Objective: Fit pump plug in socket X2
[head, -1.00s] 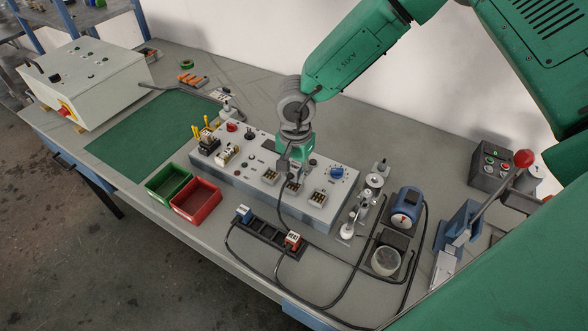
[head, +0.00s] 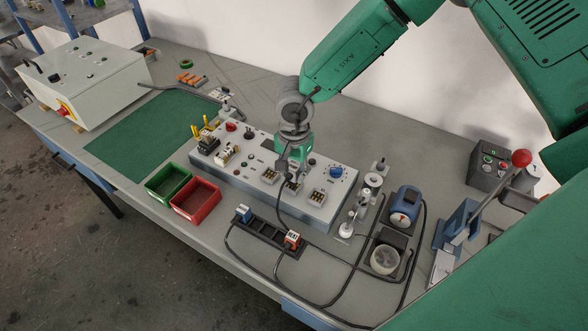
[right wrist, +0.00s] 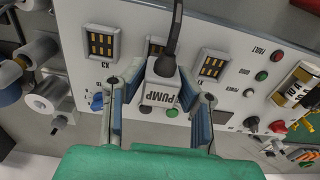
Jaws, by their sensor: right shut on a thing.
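My right gripper (head: 289,170) is over the front of the grey panel box (head: 236,182). In the right wrist view my right gripper (right wrist: 160,100) is shut on the white pump plug (right wrist: 158,92), labelled PUMP, with a black cable (right wrist: 174,35) coming out of it. The plug is in front of the middle socket (right wrist: 155,45), which it partly hides. I cannot tell whether the plug touches the socket. The socket labelled X3 (right wrist: 101,42) is on one side and another like socket (right wrist: 212,65) on the other. My left gripper is not in view.
A black holder (head: 262,232) with a blue plug (head: 244,213) and an orange-red plug (head: 292,240) is in front of the panel. Cables loop across the table. A blue pump (head: 405,207) and valve parts (head: 372,181) stand right; red (head: 196,203) and green (head: 168,184) bins left.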

